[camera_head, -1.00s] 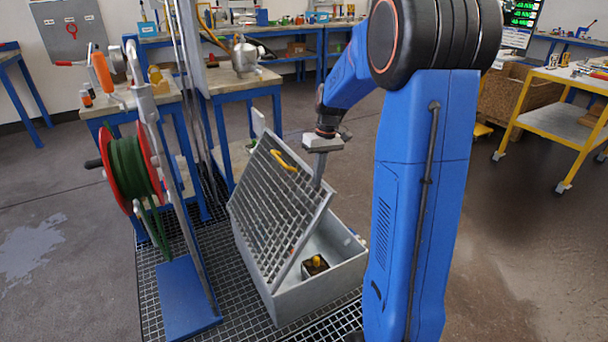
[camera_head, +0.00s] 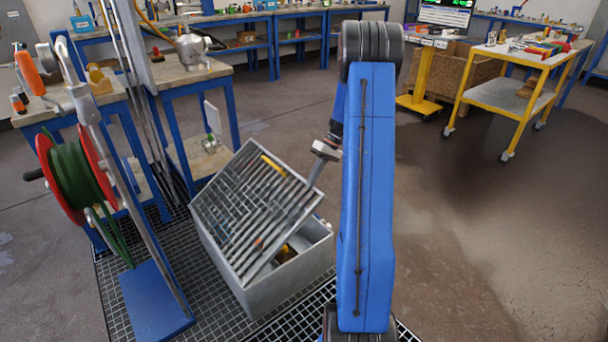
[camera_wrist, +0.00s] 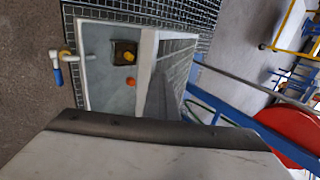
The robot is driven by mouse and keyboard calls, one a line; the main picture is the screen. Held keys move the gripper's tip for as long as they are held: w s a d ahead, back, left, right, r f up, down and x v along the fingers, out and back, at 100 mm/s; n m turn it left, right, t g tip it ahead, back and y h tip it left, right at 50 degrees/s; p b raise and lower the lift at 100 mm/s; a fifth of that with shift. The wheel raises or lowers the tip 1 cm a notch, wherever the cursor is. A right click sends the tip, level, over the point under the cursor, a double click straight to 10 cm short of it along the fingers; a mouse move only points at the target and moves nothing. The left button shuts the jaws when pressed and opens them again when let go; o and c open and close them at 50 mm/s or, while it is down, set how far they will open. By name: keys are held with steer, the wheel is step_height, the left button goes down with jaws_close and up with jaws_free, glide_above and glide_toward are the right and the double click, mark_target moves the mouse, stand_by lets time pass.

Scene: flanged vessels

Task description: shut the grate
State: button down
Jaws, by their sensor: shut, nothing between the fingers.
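The grate (camera_head: 250,215) is a grey metal grid with a yellow handle (camera_head: 272,163). It is tilted, partly open, over a grey box (camera_head: 290,285). Its raised edge stands clear of the rim on the right, leaving a gap into the box. My gripper (camera_head: 315,180) is shut and empty, at the upper right edge of the grate; I cannot tell whether it touches. In the wrist view the grate (camera_wrist: 175,75) shows at a steep slant beside the open box (camera_wrist: 97,85). The fingertips are not clear there.
Inside the box are a small brown container (camera_wrist: 123,52) with a yellow part and an orange round thing (camera_wrist: 131,83). A hose reel (camera_head: 75,178) on a blue-based stand is at left, close to the box. Benches stand behind; a yellow cart (camera_head: 510,85) is at right. Open floor lies right.

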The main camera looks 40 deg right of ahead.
steer(key=d+f+y, duration=0.2)
steer(key=d+f, duration=0.2)
steer(key=f, duration=0.9)
steer(key=d+f+y, duration=0.3)
steer(key=d+f, duration=0.2)
steer(key=f, duration=0.8)
steer(key=shift+s, duration=0.15)
steer(key=d+r, duration=0.9)
steer(key=shift+d+r, duration=0.15)
